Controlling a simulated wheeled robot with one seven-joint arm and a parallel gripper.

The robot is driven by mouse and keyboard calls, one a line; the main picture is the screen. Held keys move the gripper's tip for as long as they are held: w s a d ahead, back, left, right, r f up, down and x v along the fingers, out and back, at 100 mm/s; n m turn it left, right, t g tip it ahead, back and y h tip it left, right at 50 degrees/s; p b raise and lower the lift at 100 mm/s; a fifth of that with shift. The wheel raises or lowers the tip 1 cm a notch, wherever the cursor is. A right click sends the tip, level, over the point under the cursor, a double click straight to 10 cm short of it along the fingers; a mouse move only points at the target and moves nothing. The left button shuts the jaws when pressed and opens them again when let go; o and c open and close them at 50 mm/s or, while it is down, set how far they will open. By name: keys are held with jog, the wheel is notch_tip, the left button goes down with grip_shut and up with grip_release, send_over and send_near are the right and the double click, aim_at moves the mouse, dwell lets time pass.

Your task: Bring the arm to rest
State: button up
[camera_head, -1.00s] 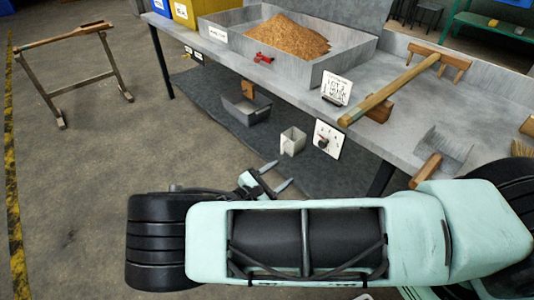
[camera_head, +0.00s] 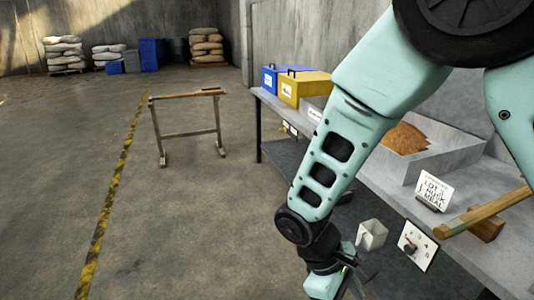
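My arm crosses the right half of the head view, from the upper right down to the bottom middle. My gripper (camera_head: 352,284) is at the bottom edge, pointing downward in front of the table. Its fingers are dark and partly cut off by the frame, so whether it is open or shut does not show. Nothing held is visible.
A white jug (camera_head: 371,235) stands below the table edge near my gripper. A dial panel (camera_head: 416,246) hangs on the table front.

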jog(key=s+r+m+t+y, duration=0.2)
jog(key=s+r+y, duration=0.1)
jog(key=s+r, duration=0.3)
jog(key=s+r+m+t+y, duration=0.1)
jog(key=s+r+y, duration=0.25)
jog(key=r, duration=0.55)
notch_tip(320, 180, up, 12)
jog(key=p, duration=1.3)
jog(key=shift+a, duration=0.45)
jog(key=shift+h, duration=0.25)
